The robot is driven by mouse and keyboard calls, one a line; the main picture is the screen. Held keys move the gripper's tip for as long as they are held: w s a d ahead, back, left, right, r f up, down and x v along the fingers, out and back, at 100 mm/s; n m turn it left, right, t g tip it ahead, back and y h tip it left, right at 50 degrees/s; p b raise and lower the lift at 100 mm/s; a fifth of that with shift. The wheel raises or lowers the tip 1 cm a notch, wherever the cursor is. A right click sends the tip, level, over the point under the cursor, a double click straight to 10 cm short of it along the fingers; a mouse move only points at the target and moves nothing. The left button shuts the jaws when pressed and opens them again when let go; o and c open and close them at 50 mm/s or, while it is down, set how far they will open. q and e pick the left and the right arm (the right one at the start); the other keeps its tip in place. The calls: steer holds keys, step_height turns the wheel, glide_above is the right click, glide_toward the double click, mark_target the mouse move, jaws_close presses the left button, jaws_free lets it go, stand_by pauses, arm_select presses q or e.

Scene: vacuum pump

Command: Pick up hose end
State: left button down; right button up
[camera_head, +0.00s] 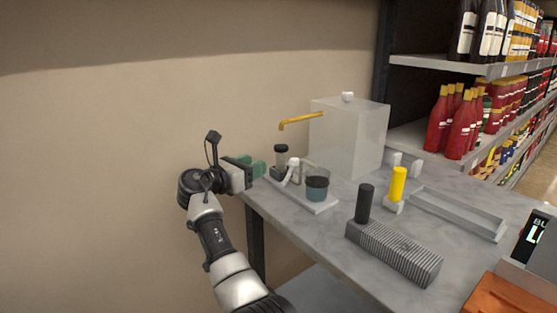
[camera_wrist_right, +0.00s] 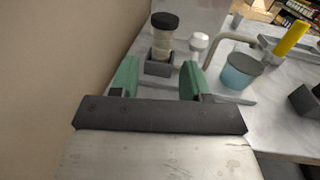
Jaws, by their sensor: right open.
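My right gripper (camera_head: 256,167) is at the left end of the table, its green fingers pointing toward a small white tray (camera_head: 318,207). In the right wrist view its fingers (camera_wrist_right: 160,76) are spread apart with nothing held. A pale bent tube (camera_head: 291,172), which looks like the hose, stands on the tray. In the right wrist view the tube (camera_wrist_right: 230,38) curves beside a white round knob (camera_wrist_right: 199,40). I cannot tell which part is the hose end. A black-capped vial (camera_head: 281,156) in a dark holder is ahead of the fingers. My left gripper is not in view.
A cup of blue liquid (camera_head: 317,186) stands on the tray. Behind is a clear box (camera_head: 350,135) with a yellow spout (camera_head: 300,121). A ribbed grey block (camera_head: 393,251), black cylinder (camera_head: 365,203) and yellow cylinder (camera_head: 398,184) stand to the right. The wall is close at left.

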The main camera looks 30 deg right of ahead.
mark_target(277, 155)
steer(key=shift+w+d+r, duration=0.1)
steer(key=shift+d, duration=0.55)
steer(key=x, duration=0.3)
steer(key=b+x, duration=0.1)
steer(key=x, duration=0.5)
steer(key=shift+s+d, duration=0.2)
steer(key=shift+s, duration=0.05)
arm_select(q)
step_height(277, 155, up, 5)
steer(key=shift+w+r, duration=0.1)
arm_select(e)
steer(key=shift+c, duration=0.4)
steer(key=c, duration=0.6)
